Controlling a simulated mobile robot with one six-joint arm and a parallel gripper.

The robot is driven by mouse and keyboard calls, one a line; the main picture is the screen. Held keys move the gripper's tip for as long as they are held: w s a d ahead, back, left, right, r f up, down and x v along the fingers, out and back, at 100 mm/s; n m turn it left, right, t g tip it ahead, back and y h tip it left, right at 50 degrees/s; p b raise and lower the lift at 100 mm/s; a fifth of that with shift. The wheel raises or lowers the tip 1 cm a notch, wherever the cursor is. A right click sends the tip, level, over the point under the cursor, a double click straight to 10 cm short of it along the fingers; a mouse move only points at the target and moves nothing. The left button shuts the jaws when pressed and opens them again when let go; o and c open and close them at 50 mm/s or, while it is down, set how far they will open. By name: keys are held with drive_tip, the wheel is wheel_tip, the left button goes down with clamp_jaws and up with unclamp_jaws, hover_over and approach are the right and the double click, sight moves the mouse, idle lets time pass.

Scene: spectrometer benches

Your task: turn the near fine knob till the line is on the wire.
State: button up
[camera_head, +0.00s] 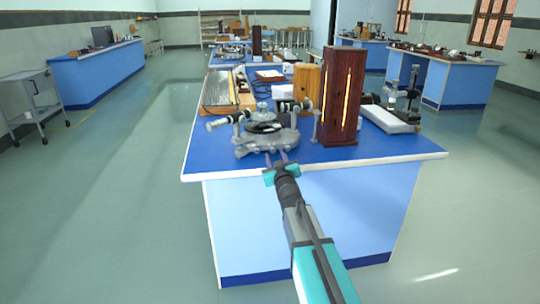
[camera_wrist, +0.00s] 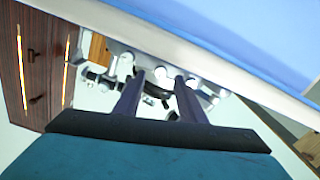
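The grey metal spectrometer (camera_head: 265,140), with a round dark table and side tubes, stands near the front edge of the blue bench (camera_head: 390,150). My gripper (camera_head: 282,158) is at the bench's front edge, just in front of the spectrometer's base. In the wrist view the two dark fingers (camera_wrist: 160,80) are apart with nothing clearly held between them. The spectrometer's metal parts (camera_wrist: 152,98) show beyond and between the fingers there. The near fine knob is too small to single out. The line and the wire do not show in either view.
A tall dark wooden lamp housing (camera_head: 342,95) with glowing slits stands right of the spectrometer; it also shows in the wrist view (camera_wrist: 40,60). A lighter wooden block (camera_head: 307,84) is behind it. A white-based instrument (camera_head: 388,119) stands farther right. The bench's front-left corner is clear.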

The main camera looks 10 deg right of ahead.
sight(273, 151)
drive_tip(key=shift+w, duration=1.7)
